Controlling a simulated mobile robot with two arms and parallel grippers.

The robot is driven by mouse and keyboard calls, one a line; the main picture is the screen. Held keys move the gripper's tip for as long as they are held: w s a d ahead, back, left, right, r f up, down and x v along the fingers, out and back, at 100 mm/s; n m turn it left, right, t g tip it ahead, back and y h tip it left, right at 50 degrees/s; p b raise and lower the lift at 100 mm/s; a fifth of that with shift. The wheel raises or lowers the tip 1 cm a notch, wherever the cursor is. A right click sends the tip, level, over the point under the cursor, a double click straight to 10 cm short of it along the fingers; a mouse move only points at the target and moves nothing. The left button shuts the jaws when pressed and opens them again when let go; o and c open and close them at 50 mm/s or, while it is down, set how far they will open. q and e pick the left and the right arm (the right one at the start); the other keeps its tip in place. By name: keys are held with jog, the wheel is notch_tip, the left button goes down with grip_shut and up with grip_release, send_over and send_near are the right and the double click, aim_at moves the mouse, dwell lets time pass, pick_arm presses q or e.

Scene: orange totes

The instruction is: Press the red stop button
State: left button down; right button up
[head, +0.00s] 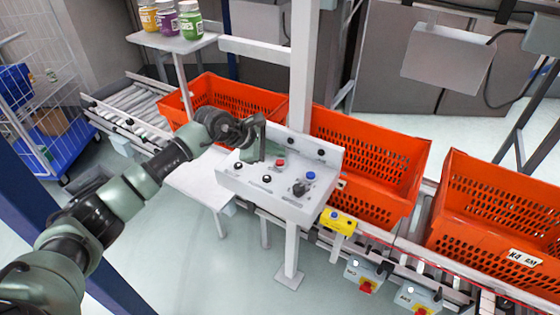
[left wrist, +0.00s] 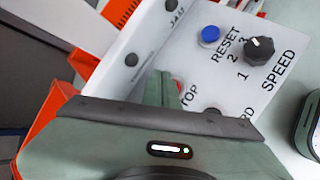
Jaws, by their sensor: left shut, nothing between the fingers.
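The red stop button (head: 280,163) is on the top of a white control panel (head: 240,182) in the head view. My left gripper (head: 256,156) is just left of it, shut and empty, with its fingers pointing down over the panel. The gap between fingertips and panel is hard to judge. In the left wrist view the shut fingers (left wrist: 164,88) stand beside a partly covered label ending in "TOP".
The panel also bears a blue reset button (left wrist: 210,34), a black speed knob (left wrist: 259,50) and black buttons. Orange totes (head: 365,150) stand on the conveyor behind it. A post (head: 301,75) rises behind the panel. A yellow box (head: 338,222) is at the front right.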

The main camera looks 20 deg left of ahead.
aim_at(277, 163)
pick_arm(q)
jog(key=shift+r+p, duration=0.95)
jog(key=shift+r, duration=1.45)
